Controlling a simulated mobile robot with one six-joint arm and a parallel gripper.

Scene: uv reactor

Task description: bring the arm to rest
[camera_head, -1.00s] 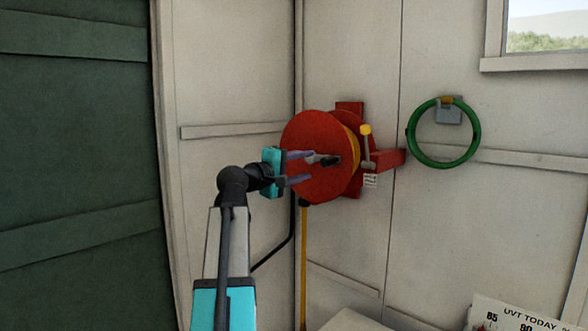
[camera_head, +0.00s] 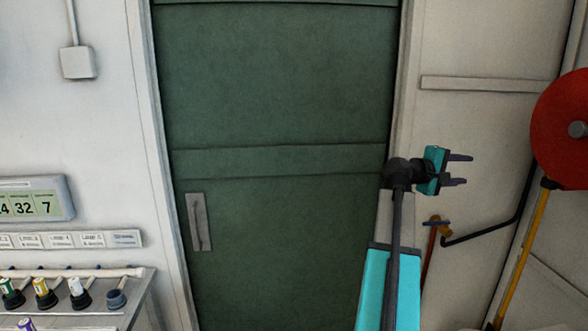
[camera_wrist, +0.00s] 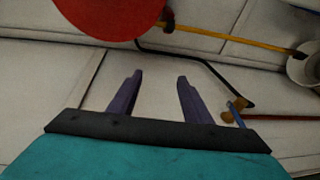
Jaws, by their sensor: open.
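My gripper (camera_head: 466,170) is open and empty at the end of my raised arm, in front of the pale wall just right of the green door. Its fingers point right, towards the red hose reel (camera_head: 563,135), with a clear gap between. In the wrist view my gripper (camera_wrist: 157,85) shows two dark purple fingers spread apart with nothing between them. The red reel (camera_wrist: 112,12) is at the top of that view, beyond the fingertips.
The green door (camera_head: 280,110) with a grey handle (camera_head: 199,222) fills the middle. A rack (camera_head: 75,300) with several coloured-capped vials stands at lower left, below a numbered display (camera_head: 35,200). A black pipe with a brass valve (camera_head: 436,224) and a yellow hose (camera_head: 522,255) are at right.

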